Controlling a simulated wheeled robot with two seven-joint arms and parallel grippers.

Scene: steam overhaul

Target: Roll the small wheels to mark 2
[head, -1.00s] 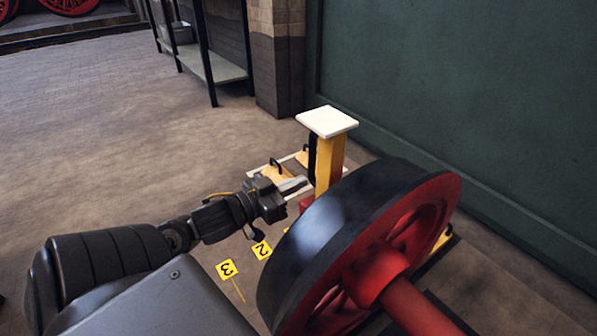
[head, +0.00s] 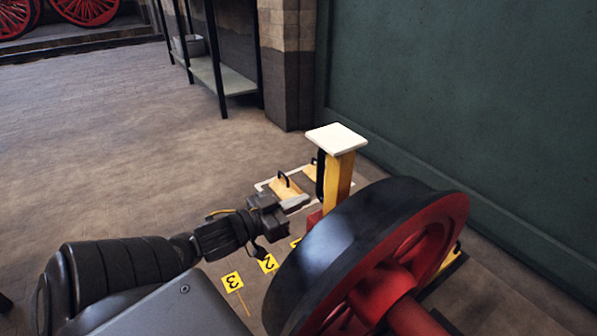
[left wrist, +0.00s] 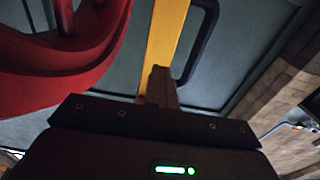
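The wheel set shows in the head view as a big red spoked wheel with a dark tyre (head: 345,245) and a thick red axle (head: 408,316), at the lower right. Its far end is out of view. The yellow mark 2 plate (head: 268,263) lies on the floor just left of the wheel. My left gripper (head: 296,203) is beyond the wheel's left side, near the yellow post. Its fingers look shut together and empty, and also show in the left wrist view (left wrist: 159,86), in front of the post, with a red wheel (left wrist: 70,65) at left. My right gripper is out of view.
A yellow post (head: 338,178) with a white top stands behind the wheel. Wooden blocks with black handles (head: 286,187) lie in a white floor outline beside it. The mark 3 plate (head: 232,282) lies nearer. A green wall (head: 460,90) bounds the right. Open floor (head: 120,170) lies left.

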